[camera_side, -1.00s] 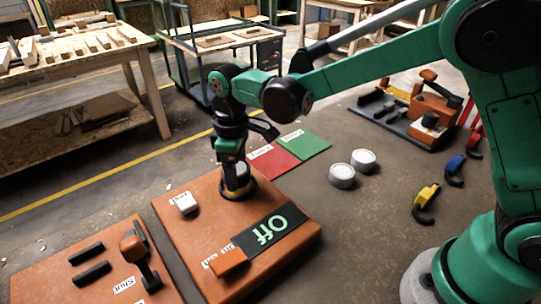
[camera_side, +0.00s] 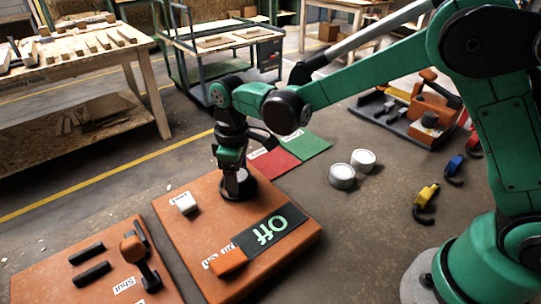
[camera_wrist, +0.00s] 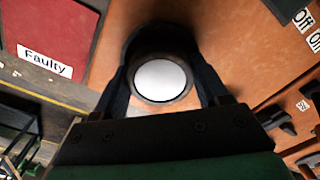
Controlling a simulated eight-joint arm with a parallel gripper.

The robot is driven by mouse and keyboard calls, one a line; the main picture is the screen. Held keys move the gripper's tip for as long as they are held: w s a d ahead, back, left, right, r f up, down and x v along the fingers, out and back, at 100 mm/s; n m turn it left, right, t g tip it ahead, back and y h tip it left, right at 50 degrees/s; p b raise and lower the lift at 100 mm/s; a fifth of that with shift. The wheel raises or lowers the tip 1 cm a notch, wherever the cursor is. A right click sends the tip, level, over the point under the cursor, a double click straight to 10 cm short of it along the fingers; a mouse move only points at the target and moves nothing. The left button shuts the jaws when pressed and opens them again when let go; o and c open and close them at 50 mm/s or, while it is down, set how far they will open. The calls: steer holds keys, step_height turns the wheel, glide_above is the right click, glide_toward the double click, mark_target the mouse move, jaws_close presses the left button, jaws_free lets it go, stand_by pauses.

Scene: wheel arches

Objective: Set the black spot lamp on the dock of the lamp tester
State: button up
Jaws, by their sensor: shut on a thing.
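The black spot lamp (camera_wrist: 161,80) shows in the wrist view as a white round face in a dark rim. My gripper (camera_wrist: 164,88) is shut on it, one finger on each side. In the side view my gripper (camera_side: 236,176) points down at the far end of the orange lamp tester (camera_side: 205,250), where a dark round base (camera_side: 239,188) shows under the fingers. The lamp and dock are mostly hidden there, so I cannot tell if the lamp is fully seated. The tester's display (camera_side: 265,232) reads "Off".
Red (camera_side: 272,163) and green (camera_side: 304,145) pads lie behind. Two white-topped round things (camera_side: 342,176) stand right of it. Another orange board (camera_side: 95,268) with a lever is at left.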

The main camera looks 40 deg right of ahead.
steer(key=shift+f, duration=0.35)
steer(key=o, duration=1.3)
step_height(320, 180, up, 6)
steer(key=shift+f, duration=0.2)
steer(key=d+r, duration=0.1)
steer(key=s+d+r+m+t, duration=0.1)
steer(key=shift+r, duration=0.35)
steer(key=s+d+r+m+t, duration=0.1)
steer(key=s+d+m+t, duration=0.5)
steer(key=s+d, duration=0.4)
steer(key=shift+s+r+m, duration=0.15)
steer(key=shift+r+m, duration=0.25)
steer(key=shift+m, duration=0.3)
